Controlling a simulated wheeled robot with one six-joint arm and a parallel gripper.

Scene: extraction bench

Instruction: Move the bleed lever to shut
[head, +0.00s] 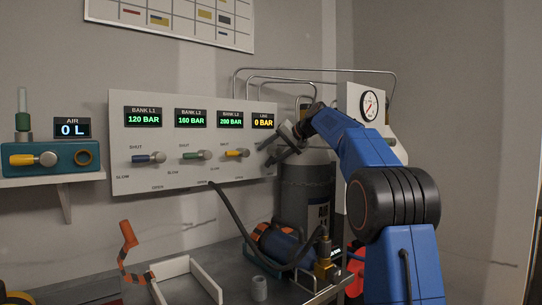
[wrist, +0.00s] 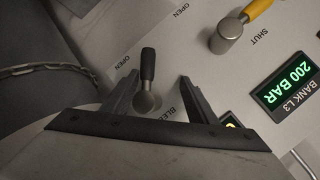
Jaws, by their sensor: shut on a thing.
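The bleed lever (wrist: 148,68) has a black handle on a round silver hub, set on the pale panel beside the "BLEED" label, which my gripper partly covers. In the wrist view its handle points to the top of the picture, just right of an "OPEN" label. My gripper (wrist: 158,80) has one finger on each side of the lever and is shut on it, though some gap shows in this view. In the head view my gripper (head: 272,149) is at the right end of the panel and largely hides the lever.
The yellow L3 lever (head: 237,153), green L2 lever (head: 198,155) and blue L1 lever (head: 149,158) sit left on the panel (head: 120,180). The line display (head: 263,122) reads 0 BAR. A grey cylinder (head: 308,190) stands below my arm. A gauge (head: 369,105) is at right.

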